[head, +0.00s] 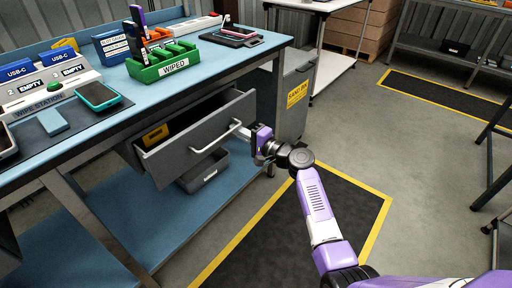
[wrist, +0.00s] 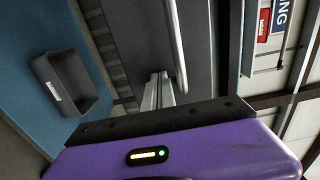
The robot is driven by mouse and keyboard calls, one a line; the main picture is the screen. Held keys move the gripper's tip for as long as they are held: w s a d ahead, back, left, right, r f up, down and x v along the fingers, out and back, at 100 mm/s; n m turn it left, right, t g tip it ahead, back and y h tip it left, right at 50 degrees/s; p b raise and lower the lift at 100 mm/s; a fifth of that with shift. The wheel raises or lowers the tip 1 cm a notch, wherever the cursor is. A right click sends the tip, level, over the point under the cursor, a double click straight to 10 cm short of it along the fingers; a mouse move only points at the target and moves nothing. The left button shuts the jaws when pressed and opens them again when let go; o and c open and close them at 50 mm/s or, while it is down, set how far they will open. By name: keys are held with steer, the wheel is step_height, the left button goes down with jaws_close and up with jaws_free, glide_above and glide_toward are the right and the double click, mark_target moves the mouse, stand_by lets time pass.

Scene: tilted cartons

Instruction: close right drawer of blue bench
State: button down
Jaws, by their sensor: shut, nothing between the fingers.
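The blue bench (head: 225,62) has a grey drawer (head: 182,160) pulled out under its right part, with the inside visible from above. A pale bar handle (head: 215,138) runs across the drawer front, and it also shows in the wrist view (wrist: 176,45). My gripper (head: 248,136) is at the right end of the drawer front, close to the handle's right end. In the wrist view its fingers (wrist: 158,88) are together and empty, pointing at the grey front beside the handle. I cannot tell whether they touch it.
A yellow-labelled item (head: 155,135) lies in the drawer. A grey bin (head: 205,172) stands on the lower shelf beneath. A green WIPED rack (head: 163,65) and a phone (head: 98,96) are on the bench top. A black mat (head: 330,215) covers the floor.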

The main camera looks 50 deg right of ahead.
steer(key=w+b, duration=0.3)
steer(key=w, duration=0.5)
steer(key=shift+a+f, duration=0.1)
steer(key=shift+w+a+r, duration=0.1)
steer(key=shift+w+r, duration=0.05)
steer(key=shift+r, duration=0.1)
steer(key=shift+w+a, duration=0.1)
